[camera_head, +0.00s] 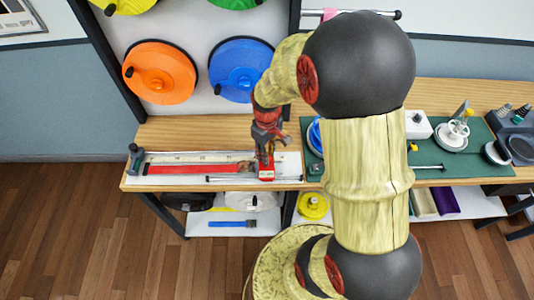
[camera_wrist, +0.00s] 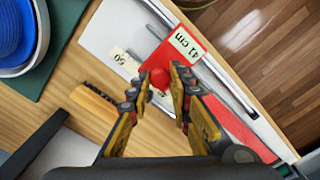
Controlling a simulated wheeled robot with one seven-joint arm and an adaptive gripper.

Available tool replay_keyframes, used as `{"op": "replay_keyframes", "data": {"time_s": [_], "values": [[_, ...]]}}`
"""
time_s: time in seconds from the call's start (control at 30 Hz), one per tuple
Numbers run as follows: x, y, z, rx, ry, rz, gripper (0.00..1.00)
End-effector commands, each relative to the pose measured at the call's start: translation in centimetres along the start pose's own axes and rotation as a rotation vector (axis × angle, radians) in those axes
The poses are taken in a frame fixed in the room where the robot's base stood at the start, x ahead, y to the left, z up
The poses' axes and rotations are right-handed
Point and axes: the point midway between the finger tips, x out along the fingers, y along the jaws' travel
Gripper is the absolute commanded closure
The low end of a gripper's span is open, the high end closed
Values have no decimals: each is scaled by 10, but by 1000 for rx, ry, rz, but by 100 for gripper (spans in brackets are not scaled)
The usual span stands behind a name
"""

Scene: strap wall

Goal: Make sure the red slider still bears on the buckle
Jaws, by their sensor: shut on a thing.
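The red slider (camera_head: 266,173) sits near the right end of a white measuring board (camera_head: 160,158). In the wrist view the slider (camera_wrist: 183,45) carries a white "41 cm" label and has a round red knob. My gripper (camera_head: 265,154) reaches down onto it; in the wrist view my fingers (camera_wrist: 161,80) are closed around the knob. A red strap (camera_head: 195,169) lies along the board to the left of the slider; it also shows in the wrist view (camera_wrist: 238,130). I cannot make out a buckle, nor whether the slider touches one.
A thin metal rod (camera_head: 240,179) lies along the board's front. A dark green clamp-like piece (camera_head: 136,157) stands at the board's left end. Orange (camera_head: 160,72) and blue (camera_head: 240,68) reels hang behind. A green mat (camera_head: 470,155) with several parts lies right. My arm hides the middle.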

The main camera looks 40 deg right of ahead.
Motion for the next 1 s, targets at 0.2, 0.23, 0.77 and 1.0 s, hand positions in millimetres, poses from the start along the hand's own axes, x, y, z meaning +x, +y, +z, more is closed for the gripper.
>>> {"op": "replay_keyframes", "data": {"time_s": [0.2,0.23,0.77,1.0], "values": [[0,0,0,0,0,0,96],[0,0,0,0,0,0,98],[0,0,0,0,-1,0,100],[-1,-12,-11,-2,-1,-1,100]]}}
